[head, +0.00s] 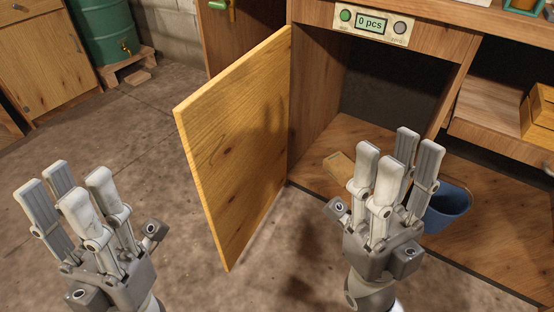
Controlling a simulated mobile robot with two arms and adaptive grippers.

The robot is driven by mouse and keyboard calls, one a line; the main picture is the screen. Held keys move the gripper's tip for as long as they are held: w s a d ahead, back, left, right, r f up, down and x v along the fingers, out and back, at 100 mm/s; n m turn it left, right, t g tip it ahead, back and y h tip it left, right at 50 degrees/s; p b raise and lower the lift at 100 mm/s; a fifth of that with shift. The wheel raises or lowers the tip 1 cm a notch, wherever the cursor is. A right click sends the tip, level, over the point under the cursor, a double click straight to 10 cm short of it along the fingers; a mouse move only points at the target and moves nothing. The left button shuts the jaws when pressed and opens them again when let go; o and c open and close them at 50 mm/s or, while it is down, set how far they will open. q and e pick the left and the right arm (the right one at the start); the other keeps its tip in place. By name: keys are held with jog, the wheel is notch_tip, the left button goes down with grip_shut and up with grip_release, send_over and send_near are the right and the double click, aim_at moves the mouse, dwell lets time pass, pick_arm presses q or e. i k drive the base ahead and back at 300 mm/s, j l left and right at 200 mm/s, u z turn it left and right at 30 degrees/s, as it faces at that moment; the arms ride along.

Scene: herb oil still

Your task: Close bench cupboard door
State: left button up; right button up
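The bench cupboard door (240,142) is a light wooden panel in the middle of the head view. It stands wide open, swung out toward me from the left side of the cupboard opening. The cupboard (375,95) shows a dark interior and a wooden floor. My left gripper (82,192) is open and empty, to the left of the door and apart from it. My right gripper (396,165) is open and seems empty, right of the door and in front of the cupboard opening. It hides part of the inside.
A panel reading "0 pcs" (371,23) is above the opening. A green barrel (103,32) stands on a wooden stand at back left. The floor left of the door is clear.

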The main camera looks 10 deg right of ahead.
aim_at(233, 129)
jog(key=j+z, duration=1.3)
jog(key=k+j, duration=0.1)
jog(key=j, duration=0.3)
jog(key=k+j, duration=0.15)
jog(key=j, duration=0.3)
jog(key=k+j+z, duration=0.1)
jog(key=j, duration=0.3)
